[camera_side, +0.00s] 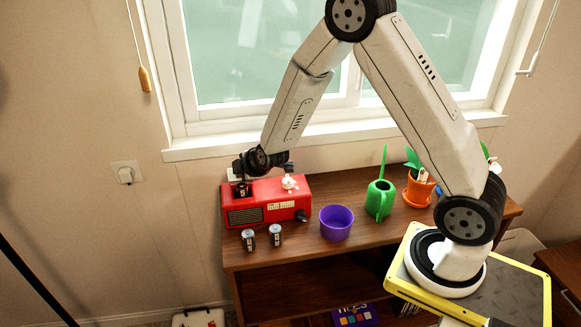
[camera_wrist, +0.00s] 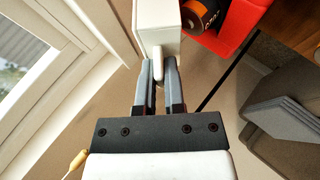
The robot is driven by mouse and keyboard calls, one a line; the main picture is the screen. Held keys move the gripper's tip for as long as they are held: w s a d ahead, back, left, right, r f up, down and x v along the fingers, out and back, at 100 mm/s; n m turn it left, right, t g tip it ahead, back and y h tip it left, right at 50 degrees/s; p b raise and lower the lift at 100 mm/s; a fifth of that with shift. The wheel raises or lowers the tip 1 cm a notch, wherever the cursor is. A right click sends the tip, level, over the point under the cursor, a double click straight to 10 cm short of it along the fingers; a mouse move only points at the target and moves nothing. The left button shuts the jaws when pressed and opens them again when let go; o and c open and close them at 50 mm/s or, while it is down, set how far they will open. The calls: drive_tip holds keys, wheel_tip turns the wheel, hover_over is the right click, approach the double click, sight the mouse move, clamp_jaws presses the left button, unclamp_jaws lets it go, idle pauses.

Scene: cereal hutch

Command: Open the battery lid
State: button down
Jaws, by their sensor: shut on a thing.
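The red radio (camera_side: 268,205) stands on the left end of the wooden hutch top. The white battery lid (camera_wrist: 158,22) is in the wrist view, beside the red compartment wall (camera_wrist: 238,25). A dark battery with an orange end (camera_wrist: 203,14) shows uncovered in the compartment. My gripper (camera_wrist: 160,68) is shut on the small white handle (camera_wrist: 161,62) at the lid's near edge. In the side view my gripper (camera_side: 238,175) is at the radio's back left corner, and the lid is mostly hidden there. I cannot tell whether the lid still touches the radio.
Two loose batteries (camera_side: 249,239) (camera_side: 275,235) stand upright in front of the radio. A purple bowl (camera_side: 336,223), a green watering can (camera_side: 380,199) and an orange plant pot (camera_side: 417,190) stand to the right. The wall and window sill (camera_side: 300,139) are close behind.

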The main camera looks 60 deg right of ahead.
drive_tip(key=shift+w+d+r, duration=0.35)
drive_tip(key=shift+w+d, duration=0.2)
drive_tip(key=shift+w+d+r, duration=0.35)
drive_tip(key=shift+w+d, duration=0.15)
drive_tip(key=shift+w+d+r, duration=0.1)
drive_tip(key=shift+w+d, duration=1.1)
drive_tip(key=shift+w, duration=0.1)
drive_tip(key=shift+w+d+f+g+y, duration=0.2)
drive_tip(key=shift+w+g+y, duration=0.15)
drive_tip(key=shift+g+y, duration=0.15)
drive_tip(key=shift+w+d+f, duration=0.25)
drive_tip(key=shift+d, duration=0.1)
drive_tip(key=shift+w+d+f, duration=0.15)
drive_tip(key=shift+d, duration=0.15)
drive_tip(key=c, duration=1)
unclamp_jaws()
